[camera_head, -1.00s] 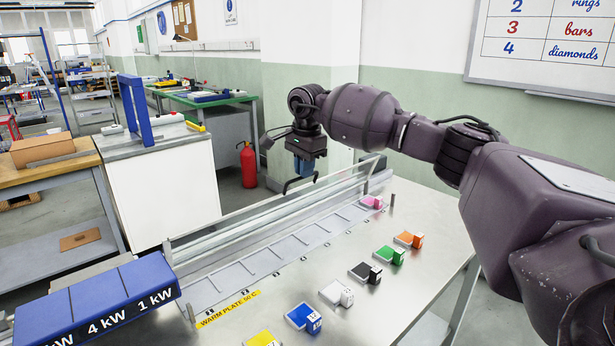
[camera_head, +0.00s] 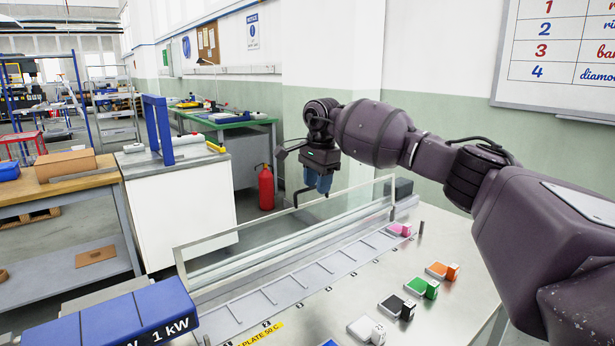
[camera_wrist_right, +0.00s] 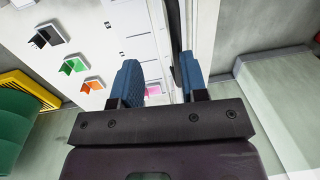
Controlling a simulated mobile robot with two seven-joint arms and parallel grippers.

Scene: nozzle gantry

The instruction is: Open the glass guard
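The glass guard (camera_head: 250,240) is a long clear panel with a pale frame, standing along the back of the warm plate (camera_head: 290,287). My right gripper (camera_head: 312,190) is at the guard's top edge, toward its far right end. A dark bar, which looks like the guard's handle (camera_wrist_right: 173,45), runs between its two blue fingers in the right wrist view, close to the right-hand finger. The fingers (camera_wrist_right: 160,82) are apart with a clear gap. I cannot tell whether the bar touches a finger. My left gripper is out of view.
A blue kW-labeled box (camera_head: 120,322) is at the lower left. A fire extinguisher (camera_head: 265,187) stands behind.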

